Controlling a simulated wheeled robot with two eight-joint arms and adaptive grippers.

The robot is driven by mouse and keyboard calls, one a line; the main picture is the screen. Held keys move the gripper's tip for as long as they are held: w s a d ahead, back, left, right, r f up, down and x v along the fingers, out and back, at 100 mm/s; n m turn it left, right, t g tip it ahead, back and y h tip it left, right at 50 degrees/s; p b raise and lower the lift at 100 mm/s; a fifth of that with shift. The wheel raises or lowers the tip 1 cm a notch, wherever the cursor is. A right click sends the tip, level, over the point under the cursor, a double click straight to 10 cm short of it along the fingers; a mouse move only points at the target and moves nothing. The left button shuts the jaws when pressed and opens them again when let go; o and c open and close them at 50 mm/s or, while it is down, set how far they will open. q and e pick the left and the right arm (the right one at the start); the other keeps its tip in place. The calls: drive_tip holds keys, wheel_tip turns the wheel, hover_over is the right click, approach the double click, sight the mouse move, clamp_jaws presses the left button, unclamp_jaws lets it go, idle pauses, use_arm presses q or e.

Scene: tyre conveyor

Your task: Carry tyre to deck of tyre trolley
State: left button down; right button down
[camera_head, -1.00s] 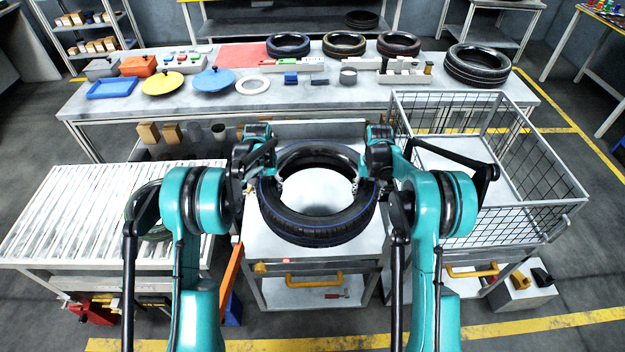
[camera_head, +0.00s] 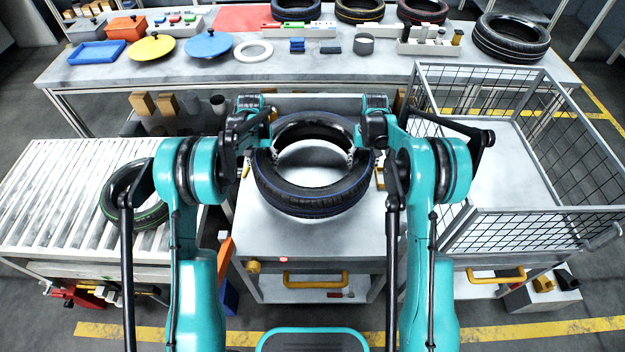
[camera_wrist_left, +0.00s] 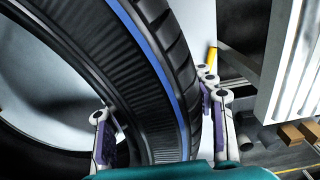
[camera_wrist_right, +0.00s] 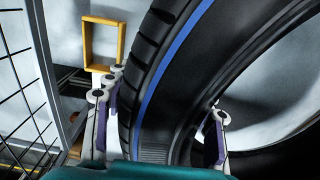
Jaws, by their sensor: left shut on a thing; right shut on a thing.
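A black tyre with a blue line (camera_head: 313,200) lies flat over the pale deck (camera_head: 325,242) of the trolley in the middle of the head view. My left gripper (camera_head: 266,150) is shut on the tyre's left side, and my right gripper (camera_head: 358,150) on its right side. In the left wrist view the fingers (camera_wrist_left: 160,120) straddle the tyre wall (camera_wrist_left: 150,65). In the right wrist view the fingers (camera_wrist_right: 161,118) also straddle the wall (camera_wrist_right: 165,80). Deck shows through the tyre's hole. I cannot tell whether the tyre touches the deck.
A roller conveyor (camera_head: 60,205) with a green-lined tyre (camera_head: 130,205) is at left. A wire-mesh cage trolley (camera_head: 520,215) stands close at right. Behind is a long table (camera_head: 230,75) with lids, trays and several tyres. The deck's front part is bare.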

use_arm(q)
drive_tip(key=shift+s+r, duration=0.15)
drive_tip(key=shift+r, duration=0.15)
use_arm(e)
drive_tip(key=shift+s+r, duration=0.15)
drive_tip(key=shift+r, duration=0.15)
use_arm(q)
drive_tip(key=shift+f, duration=0.15)
use_arm(e)
drive_tip(key=shift+f, duration=0.15)
use_arm(q)
drive_tip(key=shift+f, duration=0.1)
use_arm(e)
drive_tip(key=shift+f, duration=0.1)
